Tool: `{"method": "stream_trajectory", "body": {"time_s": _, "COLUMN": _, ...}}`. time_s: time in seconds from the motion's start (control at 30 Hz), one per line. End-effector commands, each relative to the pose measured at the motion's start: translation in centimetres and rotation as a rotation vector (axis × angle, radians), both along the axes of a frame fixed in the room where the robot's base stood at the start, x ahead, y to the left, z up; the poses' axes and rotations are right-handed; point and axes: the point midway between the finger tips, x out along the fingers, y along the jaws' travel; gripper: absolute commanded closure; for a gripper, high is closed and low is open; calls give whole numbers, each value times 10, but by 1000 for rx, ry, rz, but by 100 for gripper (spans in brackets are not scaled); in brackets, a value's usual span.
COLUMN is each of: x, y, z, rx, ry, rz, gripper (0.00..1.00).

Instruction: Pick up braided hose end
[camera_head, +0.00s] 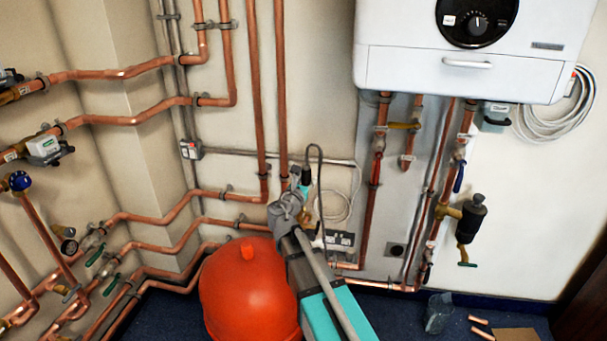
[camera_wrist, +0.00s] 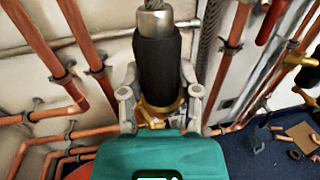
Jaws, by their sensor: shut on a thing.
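In the wrist view, my gripper (camera_wrist: 158,76) is closed around a thick black sleeve (camera_wrist: 157,65), with a finger at each side. The sleeve has a silver ferrule (camera_wrist: 155,14) at its far end and a brass fitting (camera_wrist: 160,112) at its near end; I take it to be the braided hose end. A grey braided hose length (camera_wrist: 208,38) runs just to its right. In the head view, my gripper (camera_head: 288,205) is in front of the copper pipes, above and right of the red vessel.
Copper pipes (camera_head: 205,192) run along the walls at the left and behind. The white boiler (camera_head: 462,65) hangs at the upper right, with pipes and valves beneath it. Loose copper pieces (camera_head: 481,326) lie on the floor.

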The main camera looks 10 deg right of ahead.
Motion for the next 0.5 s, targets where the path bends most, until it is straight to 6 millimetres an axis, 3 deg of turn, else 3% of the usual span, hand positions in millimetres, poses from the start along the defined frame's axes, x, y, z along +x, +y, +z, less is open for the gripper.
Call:
{"method": "stream_trajectory", "body": {"time_s": 0.03, "x": -10, "y": 0, "z": 6, "rx": 0, "ry": 0, "rz": 1, "gripper": 100}}
{"method": "stream_trajectory", "body": {"time_s": 0.2, "x": -22, "y": 0, "z": 11, "rx": 0, "ry": 0, "rz": 1, "gripper": 100}}
{"method": "stream_trajectory", "body": {"time_s": 0.5, "x": -26, "y": 1, "z": 12, "rx": 0, "ry": 0, "rz": 1, "gripper": 100}}
